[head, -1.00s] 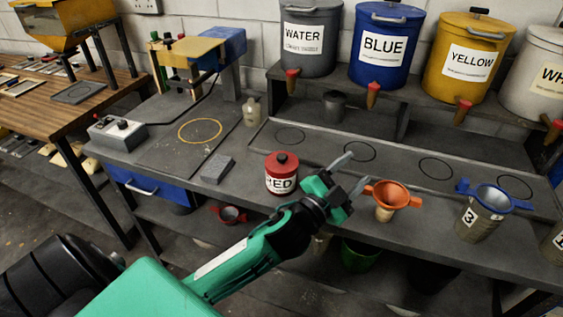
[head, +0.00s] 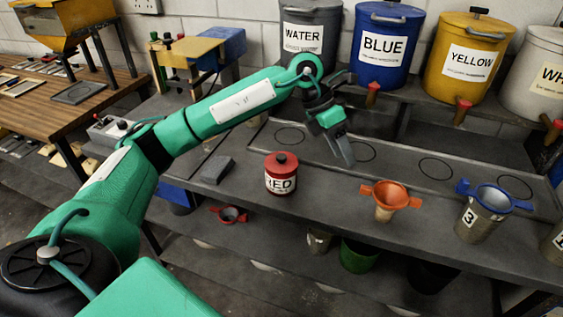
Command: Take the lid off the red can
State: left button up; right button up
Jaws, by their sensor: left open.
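The red can (head: 281,180) stands upright on the grey bench, with a white label reading RED. Its red lid (head: 281,160) with a dark knob is on top. My left gripper (head: 346,158) points down over the bench, behind and to the right of the can, apart from it. It is empty, and its fingers show nearly edge-on. My right gripper is not in view.
An orange funnel (head: 390,198) sits on a cup to the right, and a can with a blue funnel (head: 488,205) stands farther right. A grey block (head: 216,169) lies left of the can. Large buckets, including the blue bucket (head: 384,45), line the back shelf.

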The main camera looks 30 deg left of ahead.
pick_arm(q)
jog(key=a+r+n+y, duration=0.1)
jog(key=a+r+y, duration=0.2)
jog(key=a, duration=0.5)
jog(key=a+r+n+y, duration=0.1)
jog(key=a+r+y, duration=0.15)
jog(key=a, duration=0.55)
jog(key=p, duration=0.2)
send_over(281, 156)
jog(key=shift+y, duration=0.45)
notch_tip(281, 156, down, 8)
jog(key=shift+w+r, duration=0.1)
jog(key=shift+w, duration=0.05)
jog(key=shift+d+f, duration=0.1)
jog(key=shift+f, duration=0.45)
notch_tip(281, 156, down, 4)
jog(key=shift+f+p, duration=0.1)
jog(key=shift+p, duration=0.7)
jog(key=shift+f, duration=0.35)
jog(key=c, duration=1)
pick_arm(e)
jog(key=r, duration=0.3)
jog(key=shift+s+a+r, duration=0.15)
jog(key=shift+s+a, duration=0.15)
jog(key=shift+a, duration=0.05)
